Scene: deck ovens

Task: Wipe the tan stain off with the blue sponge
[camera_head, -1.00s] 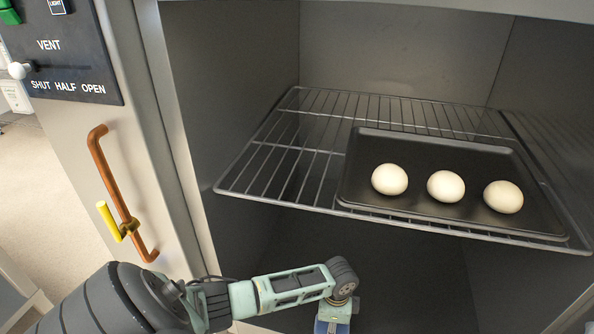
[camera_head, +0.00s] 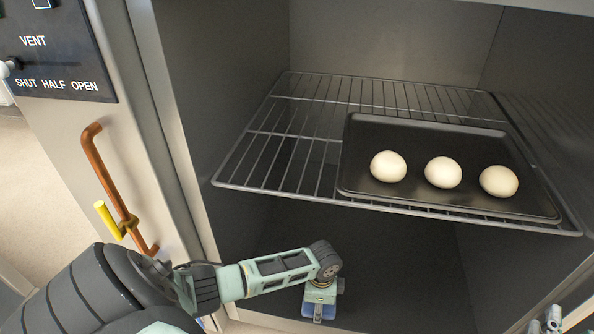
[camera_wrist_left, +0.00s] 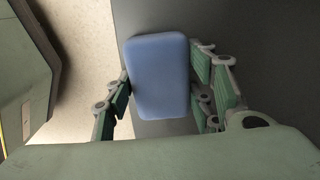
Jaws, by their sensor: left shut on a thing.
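The blue sponge (camera_wrist_left: 158,76) is between the fingers of my left gripper (camera_wrist_left: 165,95) in the left wrist view, and the gripper is shut on it. In the head view, my left gripper (camera_head: 320,298) points down with the sponge (camera_head: 318,311) at its lower end, at the front of the oven's lower space below the rack. I cannot tell whether the sponge touches a surface. I see no tan stain in either view. My right arm shows only in small part at the bottom right of the head view; its fingers cannot be made out clearly.
A wire rack (camera_head: 272,140) spans the oven above my left gripper. A black tray (camera_head: 440,128) with three pale dough balls (camera_head: 443,172) sits on its right side. An orange-brown handle (camera_head: 104,178) with a yellow lever (camera_head: 108,218) is at left. The space below the rack looks empty.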

